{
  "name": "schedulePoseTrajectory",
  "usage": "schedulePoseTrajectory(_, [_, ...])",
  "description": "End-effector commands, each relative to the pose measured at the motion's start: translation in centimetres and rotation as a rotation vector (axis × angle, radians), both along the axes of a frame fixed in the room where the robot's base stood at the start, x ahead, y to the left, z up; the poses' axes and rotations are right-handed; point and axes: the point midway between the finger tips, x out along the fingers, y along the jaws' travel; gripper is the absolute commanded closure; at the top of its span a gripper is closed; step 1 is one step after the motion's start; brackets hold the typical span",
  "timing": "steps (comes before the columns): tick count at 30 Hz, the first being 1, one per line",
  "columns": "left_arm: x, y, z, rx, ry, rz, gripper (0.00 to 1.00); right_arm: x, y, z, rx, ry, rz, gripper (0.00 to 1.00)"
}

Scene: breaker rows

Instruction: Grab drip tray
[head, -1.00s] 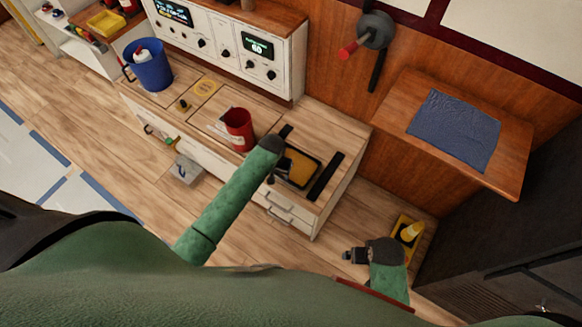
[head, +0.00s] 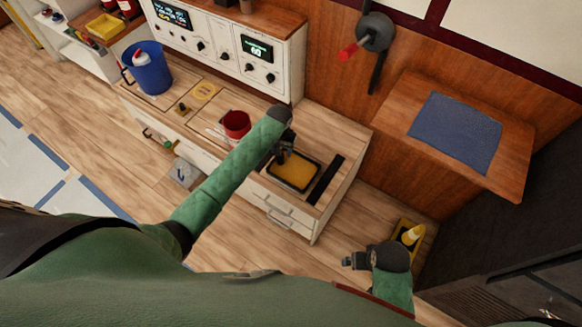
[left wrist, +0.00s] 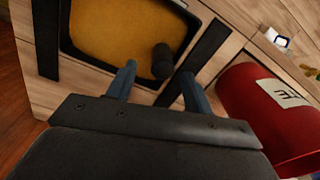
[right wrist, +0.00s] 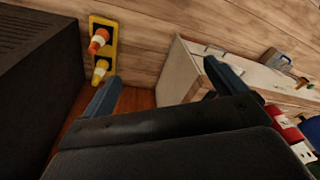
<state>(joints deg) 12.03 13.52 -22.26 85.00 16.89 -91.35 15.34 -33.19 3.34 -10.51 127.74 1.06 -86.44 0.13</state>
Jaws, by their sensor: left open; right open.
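The drip tray (head: 293,174) is a black rectangular tray with a yellow-orange inside, set on the wooden counter between two dark strips. My left gripper (head: 283,155) is open over its far left side and hides part of that edge. In the left wrist view the tray (left wrist: 120,25) lies ahead of the open fingers. A short black cylinder (left wrist: 162,60), seemingly its handle, stands at the tray's edge, in line with the gap between the fingertips, with no grip on it. My right gripper (head: 350,262) is open and empty, low at the right, away from the tray.
A red container (head: 237,122) with a label stands left of the tray, close to my left arm. A blue bucket (head: 152,72) stands farther left. A control panel (head: 222,45) backs the counter. A yellow base with a cone (head: 410,234) is beside my right gripper.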

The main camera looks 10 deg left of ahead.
Motion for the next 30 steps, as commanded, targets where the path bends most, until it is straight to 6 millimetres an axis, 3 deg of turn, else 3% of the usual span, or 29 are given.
schedulePoseTrajectory(6, [-0.2,0.3,-2.5,0.001,0.002,0.000,0.48,0.2,-0.1,-2.9,-0.005,0.005,0.001,0.03])
schedulePoseTrajectory(17, [-0.1,0.3,-3.7,0.000,0.000,0.000,0.48,0.3,-0.1,-3.8,-0.006,0.004,0.001,0.03])
schedulePoseTrajectory(18, [-0.1,0.3,-3.7,0.000,0.000,0.000,0.50,0.3,-0.1,-3.8,-0.006,0.004,0.001,0.03])
schedulePoseTrajectory(26, [-0.1,0.3,-3.7,0.000,0.000,0.000,1.00,0.3,-0.1,-3.8,-0.007,0.004,0.001,0.03])
schedulePoseTrajectory(30, [-0.1,0.3,-3.6,0.000,-0.001,0.000,1.00,0.3,-0.1,-3.7,-0.007,0.004,0.001,0.03])
